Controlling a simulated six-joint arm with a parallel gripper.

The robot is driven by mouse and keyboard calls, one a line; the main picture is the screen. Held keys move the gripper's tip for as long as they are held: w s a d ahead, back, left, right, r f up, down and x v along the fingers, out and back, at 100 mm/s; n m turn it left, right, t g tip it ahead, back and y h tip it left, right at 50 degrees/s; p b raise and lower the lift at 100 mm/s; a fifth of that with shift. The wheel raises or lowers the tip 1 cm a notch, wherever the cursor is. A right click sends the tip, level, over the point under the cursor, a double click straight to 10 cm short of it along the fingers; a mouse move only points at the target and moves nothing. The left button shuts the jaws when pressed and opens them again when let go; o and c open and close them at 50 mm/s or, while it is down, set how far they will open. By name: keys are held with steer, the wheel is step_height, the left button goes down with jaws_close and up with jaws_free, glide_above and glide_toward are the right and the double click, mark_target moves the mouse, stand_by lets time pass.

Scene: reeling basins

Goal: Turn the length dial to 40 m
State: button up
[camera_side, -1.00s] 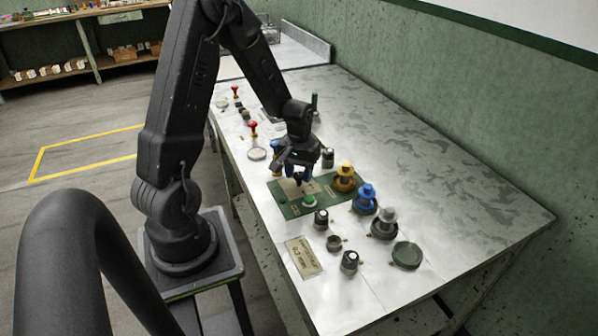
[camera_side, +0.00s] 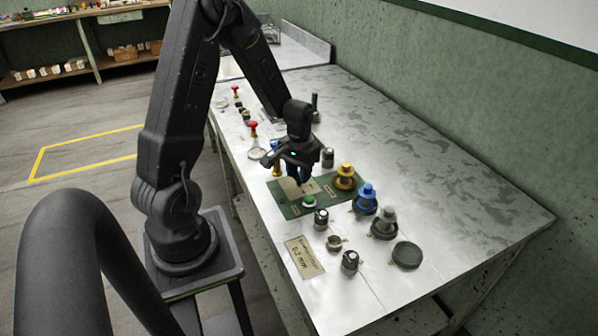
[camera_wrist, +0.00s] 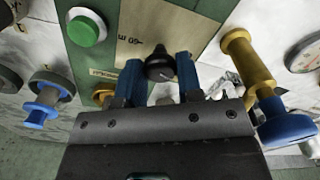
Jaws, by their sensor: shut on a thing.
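A black dial knob (camera_wrist: 160,66) sits on a cream scale plate (camera_wrist: 137,25) set in a green panel (camera_wrist: 206,14). My gripper (camera_wrist: 158,68) has its two blue fingers on either side of the knob and is shut on it. In the side view my gripper (camera_side: 300,180) reaches down onto the green panel (camera_side: 326,186) and hides the knob. Part of the scale print shows beside the knob, apparently upside down. A small pale mark shows on the knob, but the setting it points to cannot be read.
A green button (camera_side: 309,201) is on the same panel. Yellow (camera_side: 345,176), blue (camera_side: 366,197) and grey (camera_side: 384,223) spool-like fittings stand to the right. A black knob (camera_side: 321,218) and a label plate (camera_side: 303,257) are nearer. The bench's right side is clear.

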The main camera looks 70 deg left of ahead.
steer(key=m, duration=0.5)
steer(key=shift+m, duration=0.3)
steer(key=m, duration=0.9)
steer(key=shift+m, duration=3)
steer(key=o, duration=0.9)
